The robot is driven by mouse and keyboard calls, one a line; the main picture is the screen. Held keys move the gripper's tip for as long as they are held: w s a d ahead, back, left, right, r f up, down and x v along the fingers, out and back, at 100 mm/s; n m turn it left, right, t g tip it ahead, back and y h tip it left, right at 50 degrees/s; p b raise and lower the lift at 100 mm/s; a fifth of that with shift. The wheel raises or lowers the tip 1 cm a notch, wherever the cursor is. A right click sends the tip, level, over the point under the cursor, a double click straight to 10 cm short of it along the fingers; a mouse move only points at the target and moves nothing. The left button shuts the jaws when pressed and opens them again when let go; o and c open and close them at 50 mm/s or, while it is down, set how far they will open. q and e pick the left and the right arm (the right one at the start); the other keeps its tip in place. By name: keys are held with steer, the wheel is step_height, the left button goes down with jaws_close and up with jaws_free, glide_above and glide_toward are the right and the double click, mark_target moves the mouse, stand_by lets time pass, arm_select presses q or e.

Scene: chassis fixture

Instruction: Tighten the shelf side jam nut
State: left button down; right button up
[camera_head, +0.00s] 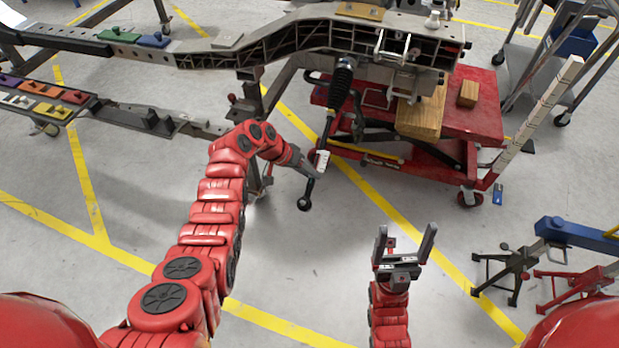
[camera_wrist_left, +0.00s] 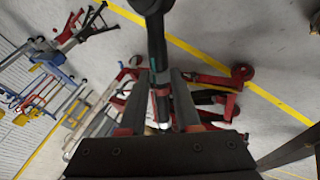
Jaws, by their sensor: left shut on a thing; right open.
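A dark rod (camera_head: 327,133) hangs below a black ribbed boot (camera_head: 341,84) under the chassis rail and ends in a round black head (camera_head: 304,203). A small white piece (camera_head: 322,161) sits on the rod. My left gripper (camera_head: 312,171) is shut on the rod between the white piece and the round head. In the left wrist view the rod (camera_wrist_left: 160,88) runs between the two fingers, with a red band and a pale ring along it. I cannot make out the jam nut. My right gripper (camera_head: 405,243) is open and empty, fingers up, over the floor.
The grey chassis rail (camera_head: 290,35) spans the top. A red lift cart (camera_head: 480,118) with wooden blocks (camera_head: 422,118) stands behind the rod. A rack with coloured pieces (camera_head: 50,100) is at left, stands (camera_head: 505,270) at right. The floor around my right gripper is clear.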

arm_select(q)
steer(key=shift+s, duration=0.1)
steer(key=c, duration=0.6)
jaws_free()
steer(key=p+v, duration=0.1)
steer(key=v, duration=1.6)
steer(key=shift+a+r, duration=0.15)
steer(key=shift+a, duration=0.05)
steer(key=shift+p, duration=0.3)
